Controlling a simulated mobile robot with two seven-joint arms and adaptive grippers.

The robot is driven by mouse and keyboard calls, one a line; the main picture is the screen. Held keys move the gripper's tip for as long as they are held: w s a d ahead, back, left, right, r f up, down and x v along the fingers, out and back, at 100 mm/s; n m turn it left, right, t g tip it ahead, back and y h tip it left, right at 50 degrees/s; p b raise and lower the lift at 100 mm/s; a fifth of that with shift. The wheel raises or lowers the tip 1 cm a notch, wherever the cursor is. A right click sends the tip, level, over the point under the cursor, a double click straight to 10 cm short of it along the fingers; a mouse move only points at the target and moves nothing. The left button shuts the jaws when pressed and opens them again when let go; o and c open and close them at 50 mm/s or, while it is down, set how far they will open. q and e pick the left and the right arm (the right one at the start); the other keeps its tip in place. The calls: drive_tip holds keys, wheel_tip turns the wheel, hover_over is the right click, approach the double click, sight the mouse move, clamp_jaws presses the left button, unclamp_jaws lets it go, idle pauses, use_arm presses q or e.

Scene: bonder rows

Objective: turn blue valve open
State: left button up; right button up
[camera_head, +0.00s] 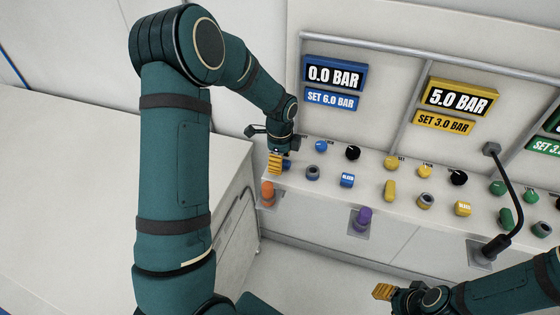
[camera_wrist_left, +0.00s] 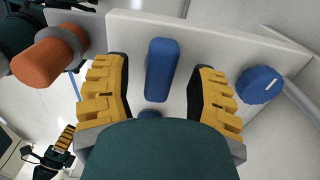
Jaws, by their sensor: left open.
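The blue valve is a rounded blue bar handle (camera_wrist_left: 160,70) on the pale panel. In the left wrist view it points up and down the picture, between the fingers of my left gripper (camera_wrist_left: 160,97). The gripper is open, with a gap on each side of the handle. In the head view my left gripper (camera_head: 278,163) is at the left end of the panel and mostly covers the valve. My right gripper (camera_head: 382,292) is low in the head view, away from the valve; its opening is unclear.
A round blue knob (camera_wrist_left: 260,86) is right of the valve; an orange handle (camera_wrist_left: 45,62) is left of it. The blue display (camera_head: 334,74) reads 0.0 BAR, over SET 6.0 BAR. Yellow controls (camera_head: 389,190) and a purple handle (camera_head: 363,218) are farther right.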

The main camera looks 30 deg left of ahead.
use_arm(q)
drive_tip(key=shift+f, duration=0.1)
drive_tip(key=shift+c, duration=0.4)
clamp_jaws()
drive_tip(key=shift+n, duration=0.3)
drive_tip(key=n, duration=0.3)
drive_tip(key=shift+s+n+b, duration=0.1)
drive_tip(key=shift+n+b, duration=0.2)
drive_tip(key=n, duration=0.4)
drive_tip(key=shift+n, duration=0.3)
drive_tip(key=n, duration=0.4)
drive_tip(key=shift+n, duration=0.3)
drive_tip(key=n, duration=0.4)
drive_tip(key=shift+n, duration=0.3)
